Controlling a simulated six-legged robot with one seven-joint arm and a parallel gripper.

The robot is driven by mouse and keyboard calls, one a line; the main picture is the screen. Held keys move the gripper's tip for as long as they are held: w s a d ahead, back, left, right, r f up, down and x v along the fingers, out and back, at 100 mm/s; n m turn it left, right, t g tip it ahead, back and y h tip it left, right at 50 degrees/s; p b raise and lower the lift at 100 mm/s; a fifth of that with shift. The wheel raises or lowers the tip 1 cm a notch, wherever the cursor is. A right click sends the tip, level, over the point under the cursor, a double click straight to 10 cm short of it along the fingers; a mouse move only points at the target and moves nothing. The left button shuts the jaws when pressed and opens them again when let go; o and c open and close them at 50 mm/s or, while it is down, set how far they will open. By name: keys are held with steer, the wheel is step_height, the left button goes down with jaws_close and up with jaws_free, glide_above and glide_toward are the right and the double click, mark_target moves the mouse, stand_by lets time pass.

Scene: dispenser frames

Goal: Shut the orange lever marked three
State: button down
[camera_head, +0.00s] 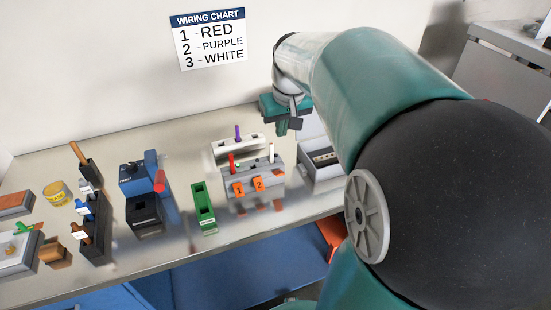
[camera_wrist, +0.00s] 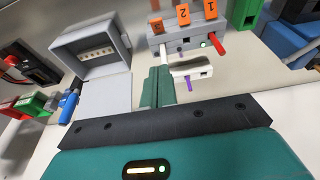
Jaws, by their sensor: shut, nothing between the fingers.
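The grey connector block (camera_head: 262,177) stands on the bench, with orange levers one (camera_head: 238,189) and two (camera_head: 258,184) on its front. I cannot make out lever three in the head view. In the wrist view the orange lever marked three (camera_wrist: 156,26) is at the block's left end, beside levers two (camera_wrist: 183,14) and one (camera_wrist: 211,7). Whether it is raised or lowered is unclear. A red wire (camera_wrist: 217,42) is at the lever-one end; a white wire (camera_head: 271,153) stands at the opposite end. My gripper (camera_head: 282,127) is shut and empty, above and behind the block.
A white holder (camera_head: 225,149) with a purple wire (camera_head: 237,132) stands behind the block. An open grey box (camera_head: 318,173) is close on its right, a green holder (camera_head: 204,208) on its left. The wall chart (camera_head: 209,40) lists red, purple and white for one, two and three.

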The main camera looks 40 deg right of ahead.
glide_above(279, 172)
steer(key=x, duration=0.3)
steer(key=s+x, duration=0.1)
steer(key=x, duration=0.5)
steer(key=shift+s+a+f, duration=0.25)
steer(key=shift+s+a, duration=0.1)
steer(key=f, duration=0.1)
steer(key=s+f, duration=0.1)
steer(key=f, duration=0.2)
steer(key=shift+s+a, duration=0.2)
steer(key=shift+s, duration=0.2)
